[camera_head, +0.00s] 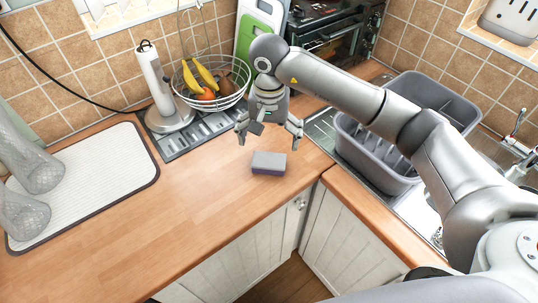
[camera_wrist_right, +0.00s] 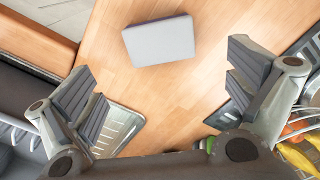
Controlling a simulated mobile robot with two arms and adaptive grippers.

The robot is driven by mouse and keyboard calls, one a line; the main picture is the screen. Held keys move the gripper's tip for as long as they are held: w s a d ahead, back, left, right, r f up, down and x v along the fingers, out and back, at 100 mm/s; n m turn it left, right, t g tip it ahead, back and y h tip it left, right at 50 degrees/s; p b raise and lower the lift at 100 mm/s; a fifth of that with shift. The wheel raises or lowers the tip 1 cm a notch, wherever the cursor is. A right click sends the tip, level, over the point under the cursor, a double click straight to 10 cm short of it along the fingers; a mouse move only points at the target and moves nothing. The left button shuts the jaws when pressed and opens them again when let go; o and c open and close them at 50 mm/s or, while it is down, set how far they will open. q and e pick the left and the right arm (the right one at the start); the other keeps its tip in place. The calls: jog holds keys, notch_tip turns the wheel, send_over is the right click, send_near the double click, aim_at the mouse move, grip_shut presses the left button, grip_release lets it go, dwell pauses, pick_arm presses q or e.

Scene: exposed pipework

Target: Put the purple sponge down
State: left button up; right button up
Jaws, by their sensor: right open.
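The sponge (camera_head: 268,163) lies flat on the wooden counter, grey on top with a purple lower layer. My right gripper (camera_head: 269,137) is above and just behind it, with its fingers spread wide and nothing between them. In the right wrist view the sponge (camera_wrist_right: 159,40) shows as a pale grey block on the counter, beyond the open fingertips (camera_wrist_right: 165,85) and apart from them. My left gripper is not in the head view.
A wire fruit basket (camera_head: 211,103) and a paper towel holder (camera_head: 160,90) stand behind on a metal drainer (camera_head: 185,138). A grey dish rack (camera_head: 363,150) stands right, by the sink. A white drying mat (camera_head: 95,180) with glasses lies left. The counter around the sponge is clear; its front edge is close.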

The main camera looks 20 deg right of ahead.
jog(key=shift+r+b, duration=0.4)
jog(key=shift+r, duration=1.7)
